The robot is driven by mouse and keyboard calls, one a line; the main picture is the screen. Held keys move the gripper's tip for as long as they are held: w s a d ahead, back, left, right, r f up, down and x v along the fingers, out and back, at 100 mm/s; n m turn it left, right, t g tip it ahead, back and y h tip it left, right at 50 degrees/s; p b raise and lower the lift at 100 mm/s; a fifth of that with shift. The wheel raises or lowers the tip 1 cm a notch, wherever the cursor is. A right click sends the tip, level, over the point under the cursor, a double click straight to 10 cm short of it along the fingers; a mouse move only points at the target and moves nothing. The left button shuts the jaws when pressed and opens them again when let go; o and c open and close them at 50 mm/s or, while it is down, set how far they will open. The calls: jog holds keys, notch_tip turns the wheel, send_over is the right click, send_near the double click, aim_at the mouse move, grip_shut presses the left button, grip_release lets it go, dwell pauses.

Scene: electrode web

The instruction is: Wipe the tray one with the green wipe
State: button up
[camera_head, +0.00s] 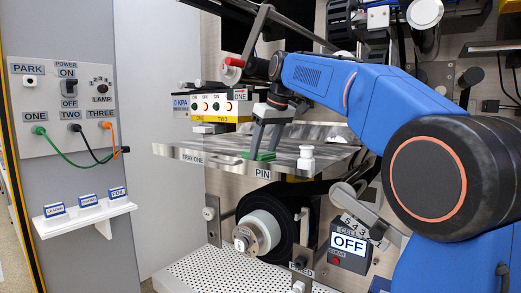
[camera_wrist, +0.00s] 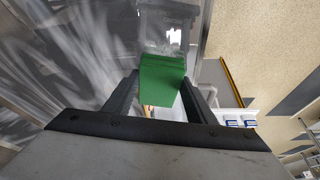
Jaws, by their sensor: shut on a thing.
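The steel tray one (camera_head: 220,158) is a flat metal shelf in the middle of the head view, with its label on the front edge. Greyish streaks show on its surface (camera_wrist: 75,65) in the wrist view. My gripper (camera_head: 262,150) is shut on the green wipe (camera_head: 265,156), near the tray's front edge. The wipe is a green block between my fingers in the wrist view (camera_wrist: 162,78). It appears at or just above the tray surface; I cannot tell whether it touches.
A white knob (camera_head: 306,157) stands on the tray right of my gripper. A yellow switch box (camera_head: 221,108) is behind. A roll (camera_head: 258,232) and a box reading OFF (camera_head: 349,246) are below. A panel with cables (camera_head: 70,110) and a small shelf (camera_head: 88,218) stand left.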

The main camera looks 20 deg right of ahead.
aim_at(271, 156)
jog(key=shift+s+d+f, duration=0.1)
jog(key=shift+s+d, duration=0.4)
jog(key=shift+s, duration=0.2)
jog(key=shift+s+d+f, duration=0.1)
jog(key=shift+s+d, duration=0.35)
jog(key=shift+s, duration=0.2)
jog(key=shift+s+d, duration=0.55)
jog(key=shift+s, duration=0.15)
jog(key=shift+s+d, duration=0.5)
jog(key=shift+s, duration=0.2)
jog(key=shift+r, duration=0.15)
jog(key=shift+w, duration=0.15)
jog(key=shift+w+a+r, duration=0.2)
jog(key=shift+w+a, duration=1)
jog(key=shift+w, duration=0.3)
jog(key=shift+w+a+f, duration=0.1)
jog(key=shift+w+a, duration=0.6)
jog(key=shift+w, duration=0.3)
jog(key=shift+w+a+f, duration=0.1)
jog(key=shift+w+a, duration=0.65)
jog(key=shift+w, duration=0.2)
jog(key=shift+w+a+f, duration=0.1)
jog(key=shift+w+a, duration=0.6)
jog(key=shift+w, duration=0.3)
jog(key=shift+r, duration=3.05)
